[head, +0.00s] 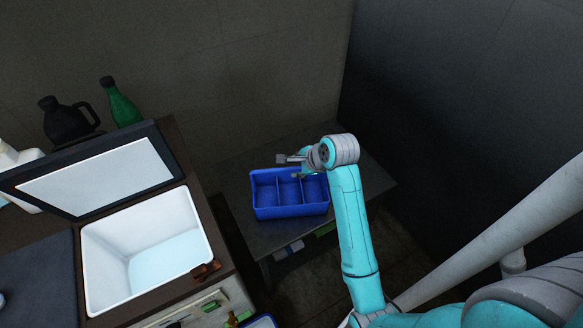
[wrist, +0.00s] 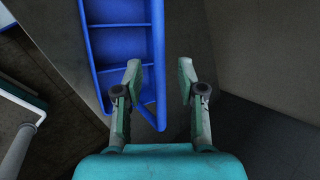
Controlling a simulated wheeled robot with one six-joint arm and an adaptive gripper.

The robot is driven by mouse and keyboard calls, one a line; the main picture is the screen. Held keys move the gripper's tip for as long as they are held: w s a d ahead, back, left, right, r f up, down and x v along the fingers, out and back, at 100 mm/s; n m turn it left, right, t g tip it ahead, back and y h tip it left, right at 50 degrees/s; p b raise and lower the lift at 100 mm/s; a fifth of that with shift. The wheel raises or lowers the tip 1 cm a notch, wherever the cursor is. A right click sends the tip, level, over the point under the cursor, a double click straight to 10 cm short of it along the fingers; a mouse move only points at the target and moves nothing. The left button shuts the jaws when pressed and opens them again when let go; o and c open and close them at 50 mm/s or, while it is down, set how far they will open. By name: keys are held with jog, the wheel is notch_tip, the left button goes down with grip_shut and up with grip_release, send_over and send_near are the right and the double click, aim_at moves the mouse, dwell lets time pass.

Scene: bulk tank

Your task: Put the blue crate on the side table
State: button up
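The blue crate (head: 290,211), an open box with dividers, sits on the dark grey side table (head: 262,236), toward its left part. In the wrist view the crate (wrist: 119,31) fills the upper middle. My gripper (head: 295,167) is over the crate's far right part in the head view. In the wrist view my gripper (wrist: 159,66) is open, with the crate's side wall showing between its two fingers. I cannot tell whether the fingers touch the wall. My arm hides part of the table's right side.
A white-lined open chest (head: 150,240) with a raised lid (head: 100,180) stands at the left. A black jug (head: 68,120) and a green bottle (head: 122,104) stand behind it. Walls close off the back and right. The table's right end is bare.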

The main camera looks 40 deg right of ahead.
jog(key=v, duration=0.6)
jog(key=s+a+f+n+t+h, duration=0.1)
jog(key=s+a+f+n+t, duration=0.1)
jog(key=s+a+f+n, duration=0.5)
jog(key=s+a+f+n+t, duration=0.1)
jog(key=s+a+f+n, duration=0.3)
jog(key=a, duration=0.5)
jog(key=s+a+r+n+t, duration=0.1)
jog(key=s+a+r+n, duration=0.1)
jog(key=s, duration=0.5)
jog(key=s+a+r+n+t+y, duration=0.1)
jog(key=s+a+r+n+t, duration=0.1)
jog(key=s+r+n, duration=0.3)
jog(key=s+a+r+n+t, duration=0.1)
jog(key=s+a+r+n, duration=0.2)
jog(key=s+n, duration=0.3)
jog(key=shift+s+r+n+y, duration=0.3)
jog(key=shift+s+r, duration=0.2)
jog(key=shift+s, duration=0.95)
